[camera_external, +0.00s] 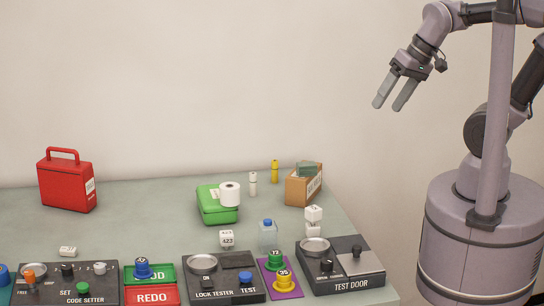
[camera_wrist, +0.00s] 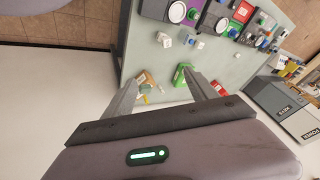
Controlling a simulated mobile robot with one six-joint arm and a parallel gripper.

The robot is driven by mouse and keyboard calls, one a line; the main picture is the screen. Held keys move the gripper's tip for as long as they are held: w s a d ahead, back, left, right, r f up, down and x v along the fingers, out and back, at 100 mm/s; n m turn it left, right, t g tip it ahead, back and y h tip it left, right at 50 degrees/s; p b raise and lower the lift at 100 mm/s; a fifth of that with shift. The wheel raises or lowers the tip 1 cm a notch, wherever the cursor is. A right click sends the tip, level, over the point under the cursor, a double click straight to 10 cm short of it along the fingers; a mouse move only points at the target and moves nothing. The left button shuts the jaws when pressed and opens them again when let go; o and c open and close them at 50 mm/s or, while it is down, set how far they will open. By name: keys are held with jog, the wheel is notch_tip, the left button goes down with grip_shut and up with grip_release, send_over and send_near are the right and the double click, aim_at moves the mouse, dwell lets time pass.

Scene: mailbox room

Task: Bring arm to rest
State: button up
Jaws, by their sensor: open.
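My gripper (camera_external: 393,93) is raised in the air at the upper right of the external view, to the right of the table and well above it. Its two grey fingers point down and to the left, apart and with nothing between them. In the wrist view my gripper (camera_wrist: 163,95) shows both fingers spread at the sides, with the table beyond them. My arm bends over from the column at the right edge. The gripper touches nothing.
The table (camera_external: 140,222) holds a red case (camera_external: 67,185), a green box (camera_external: 215,207), a cardboard box (camera_external: 303,190), a lock tester (camera_external: 224,280), a code setter (camera_external: 70,284) and a test door unit (camera_external: 340,270).

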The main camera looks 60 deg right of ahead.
jog(key=shift+m, duration=0.5)
jog(key=f+b, duration=0.1)
jog(key=s+f+b, duration=0.2)
jog(key=shift+d+f, duration=0.35)
jog(key=shift+f, duration=0.05)
dwell(0.3)
